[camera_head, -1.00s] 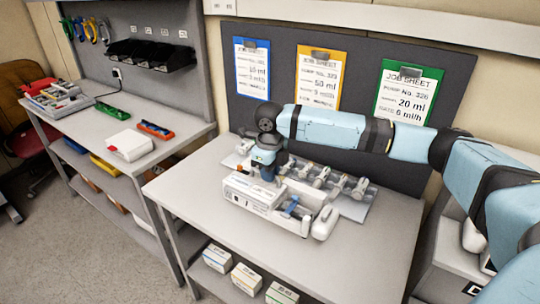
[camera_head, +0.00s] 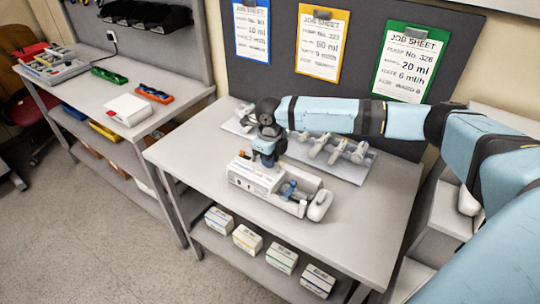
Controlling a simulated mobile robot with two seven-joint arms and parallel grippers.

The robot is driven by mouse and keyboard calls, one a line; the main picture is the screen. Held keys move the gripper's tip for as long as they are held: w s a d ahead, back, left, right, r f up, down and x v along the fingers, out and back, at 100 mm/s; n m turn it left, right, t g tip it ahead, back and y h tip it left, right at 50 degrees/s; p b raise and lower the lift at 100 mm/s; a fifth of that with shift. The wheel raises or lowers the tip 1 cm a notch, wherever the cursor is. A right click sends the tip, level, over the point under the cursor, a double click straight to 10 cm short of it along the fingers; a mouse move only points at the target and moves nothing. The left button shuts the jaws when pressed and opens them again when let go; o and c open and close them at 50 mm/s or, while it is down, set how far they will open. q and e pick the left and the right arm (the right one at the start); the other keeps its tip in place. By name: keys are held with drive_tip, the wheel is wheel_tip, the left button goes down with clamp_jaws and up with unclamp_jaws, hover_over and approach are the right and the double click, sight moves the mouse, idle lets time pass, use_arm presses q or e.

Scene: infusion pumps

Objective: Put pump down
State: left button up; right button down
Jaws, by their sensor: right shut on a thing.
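A white infusion pump (camera_head: 250,181) with a blue part and a rounded white end sits low at the middle of the grey table (camera_head: 330,240). It looks level and seems to be on or just above the tabletop; I cannot tell if it touches. My right gripper (camera_head: 266,162) comes down over the pump from above and is shut on it. The fingertips are partly hidden by the wrist and the pump. My left gripper is not in view.
A grey rack with several white syringe-like items (camera_head: 338,152) lies behind the pump. Several small boxes (camera_head: 247,239) stand on the shelf below. Coloured job sheets (camera_head: 409,62) hang on the dark board. The table's front and right side are clear.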

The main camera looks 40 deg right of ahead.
drive_tip(key=shift+r, duration=0.1)
drive_tip(key=c, duration=1.2)
unclamp_jaws()
drive_tip(key=shift+o, duration=0.2)
wheel_tip(320, 180, up, 12)
drive_tip(key=shift+b, duration=0.4)
